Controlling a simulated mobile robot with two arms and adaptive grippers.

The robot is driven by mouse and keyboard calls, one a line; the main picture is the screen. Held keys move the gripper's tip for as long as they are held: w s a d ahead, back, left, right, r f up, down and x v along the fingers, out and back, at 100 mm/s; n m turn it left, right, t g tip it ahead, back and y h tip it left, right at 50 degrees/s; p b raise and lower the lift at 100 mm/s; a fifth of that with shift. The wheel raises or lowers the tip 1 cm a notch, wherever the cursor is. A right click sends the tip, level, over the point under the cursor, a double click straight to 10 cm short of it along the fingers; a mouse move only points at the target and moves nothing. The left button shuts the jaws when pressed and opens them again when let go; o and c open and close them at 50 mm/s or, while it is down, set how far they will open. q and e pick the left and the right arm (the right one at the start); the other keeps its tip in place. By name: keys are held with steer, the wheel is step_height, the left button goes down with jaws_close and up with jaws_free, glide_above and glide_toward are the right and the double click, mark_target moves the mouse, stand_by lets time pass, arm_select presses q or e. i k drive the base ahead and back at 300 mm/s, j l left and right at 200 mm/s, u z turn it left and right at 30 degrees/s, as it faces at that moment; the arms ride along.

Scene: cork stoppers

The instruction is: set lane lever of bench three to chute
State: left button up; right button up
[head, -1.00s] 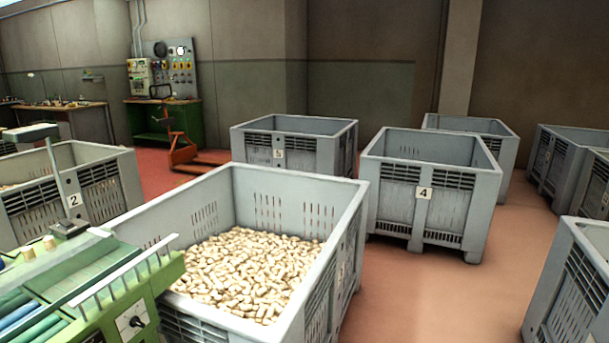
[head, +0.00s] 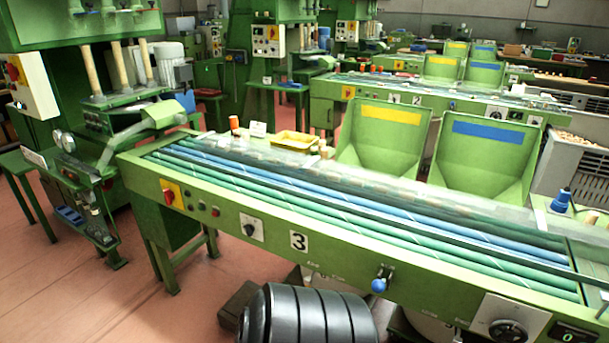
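Bench three is the long green bench (head: 235,215) across the middle of the head view, with a white "3" plate (head: 299,241) on its front panel. A lever with a blue ball knob (head: 379,285) sticks out of that panel, right of the plate, and its knob hangs low. Small labels (head: 309,262) flank the lever at a distance, too small to read. I cannot tell which setting the lever is in. Neither of my grippers is in view.
Green and blue rollers (head: 260,187) run along the bench top. Two green chutes stand behind it, one with a yellow panel (head: 390,114), one with a blue panel (head: 487,132). A black rotary switch (head: 508,331) is at right. Red floor (head: 60,285) is clear at left.

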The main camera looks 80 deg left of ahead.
mark_target(378, 285)
steer(key=u, duration=2.1)
steer(key=i+u, duration=0.4)
steer(key=i+l+u, duration=0.1)
steer(key=i+u, duration=0.25)
steer(key=i, duration=0.2)
steer(key=z, duration=2.8)
steer(key=u, duration=1.85)
steer(key=k, duration=0.2)
